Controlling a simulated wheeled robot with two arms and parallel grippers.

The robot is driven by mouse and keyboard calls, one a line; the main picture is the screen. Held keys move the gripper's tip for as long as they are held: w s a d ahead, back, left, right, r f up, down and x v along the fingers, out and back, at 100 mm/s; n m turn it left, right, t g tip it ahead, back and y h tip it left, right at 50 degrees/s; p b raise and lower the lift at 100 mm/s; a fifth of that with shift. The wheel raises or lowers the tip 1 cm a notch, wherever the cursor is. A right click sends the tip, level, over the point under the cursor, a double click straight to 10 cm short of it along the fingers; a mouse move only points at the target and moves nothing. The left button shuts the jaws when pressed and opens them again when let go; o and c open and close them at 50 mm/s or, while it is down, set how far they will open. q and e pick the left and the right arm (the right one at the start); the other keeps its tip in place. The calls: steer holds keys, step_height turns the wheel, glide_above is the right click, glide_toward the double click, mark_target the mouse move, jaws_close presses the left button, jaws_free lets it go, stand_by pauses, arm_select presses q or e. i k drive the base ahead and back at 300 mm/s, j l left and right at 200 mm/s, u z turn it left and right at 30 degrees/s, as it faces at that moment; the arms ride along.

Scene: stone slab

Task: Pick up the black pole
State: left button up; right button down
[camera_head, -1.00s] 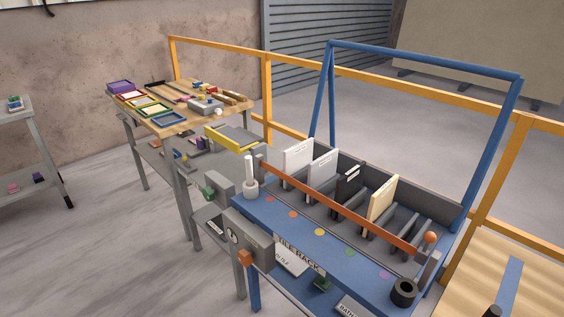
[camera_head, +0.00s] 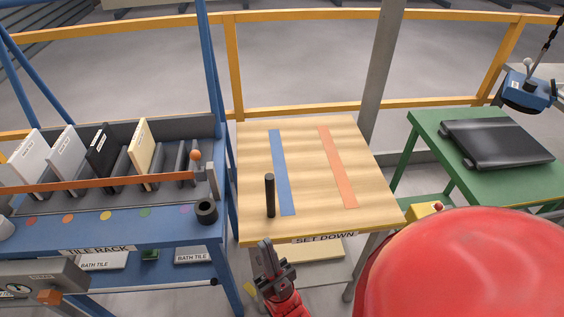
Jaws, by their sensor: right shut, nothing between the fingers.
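The black pole (camera_head: 270,195) stands upright on the left front part of the wooden set-down table (camera_head: 360,150), near its front edge and by the blue strip. My right gripper (camera_head: 266,247) is at the bottom middle, just in front of the table's front edge and below the pole in the picture. It is shut and empty, and apart from the pole as far as I can see. My left gripper is not in view.
The blue tile rack (camera_head: 120,228) with several upright tiles and an orange bar stands to the left. A black ring (camera_head: 206,211) sits on its right end. A green table (camera_head: 428,133) with a black slab (camera_head: 495,143) is at the right. A yellow rail (camera_head: 330,108) runs behind.

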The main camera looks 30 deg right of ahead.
mark_target(269, 178)
steer(key=z, duration=0.85)
